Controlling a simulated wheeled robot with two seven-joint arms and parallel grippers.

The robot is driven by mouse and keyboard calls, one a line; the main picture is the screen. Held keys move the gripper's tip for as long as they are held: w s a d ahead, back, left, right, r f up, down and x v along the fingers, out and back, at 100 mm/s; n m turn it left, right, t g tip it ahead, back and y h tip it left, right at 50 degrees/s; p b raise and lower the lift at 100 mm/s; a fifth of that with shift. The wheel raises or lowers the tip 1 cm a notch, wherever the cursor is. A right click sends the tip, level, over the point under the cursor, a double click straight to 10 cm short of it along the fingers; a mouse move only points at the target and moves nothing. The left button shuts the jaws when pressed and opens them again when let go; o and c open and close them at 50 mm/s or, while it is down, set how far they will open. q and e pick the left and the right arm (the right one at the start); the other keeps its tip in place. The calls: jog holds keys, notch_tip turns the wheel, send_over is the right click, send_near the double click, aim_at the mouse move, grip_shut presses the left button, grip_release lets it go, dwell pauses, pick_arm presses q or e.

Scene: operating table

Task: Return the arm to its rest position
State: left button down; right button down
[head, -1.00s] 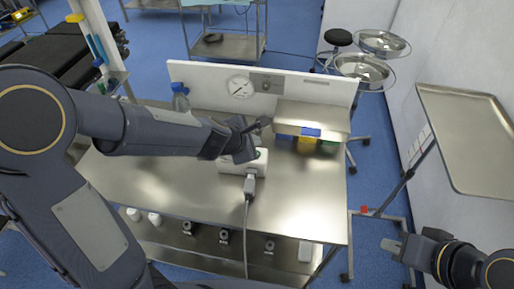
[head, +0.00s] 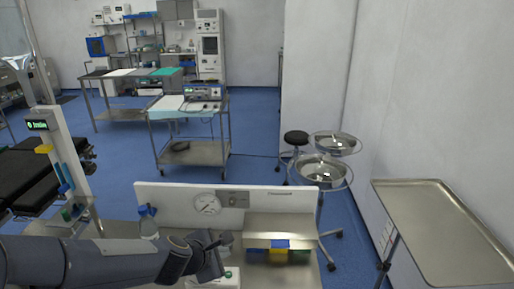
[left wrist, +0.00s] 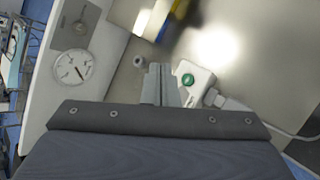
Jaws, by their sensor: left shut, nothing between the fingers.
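My left arm comes in from the left in the head view, over the steel table (head: 300,272). Its gripper (head: 222,241) is shut and empty, close above a white device (head: 230,279). In the left wrist view the closed fingers (left wrist: 160,72) point forward, beside the white device with a green button (left wrist: 188,80) and a cable. Whether the fingers touch the device cannot be told. My right gripper is not in view.
A white back panel with a gauge (head: 207,203) stands behind the gripper. A steel box (head: 280,225) with blue and yellow parts is to its right, a clear bottle (head: 148,226) to its left. A steel tray (head: 440,230) stands far right.

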pick_arm(q)
jog(key=s+a+r+m+h, duration=0.35)
jog(key=s+r+m, duration=0.45)
jog(key=s+m, duration=0.4)
jog(key=s+a+f+m+g+y, duration=0.1)
jog(key=s+a+m+y, duration=0.1)
jog(key=s, duration=0.4)
jog(key=s+a+f+m+g+y, duration=0.1)
jog(key=s+a+f+m+y, duration=0.1)
jog(key=s+a+m, duration=0.2)
jog(key=s+m, duration=0.1)
jog(key=s, duration=0.2)
jog(key=shift+a+f+m+g, duration=0.15)
jog(key=shift+m+g, duration=0.15)
jog(key=shift+g, duration=0.1)
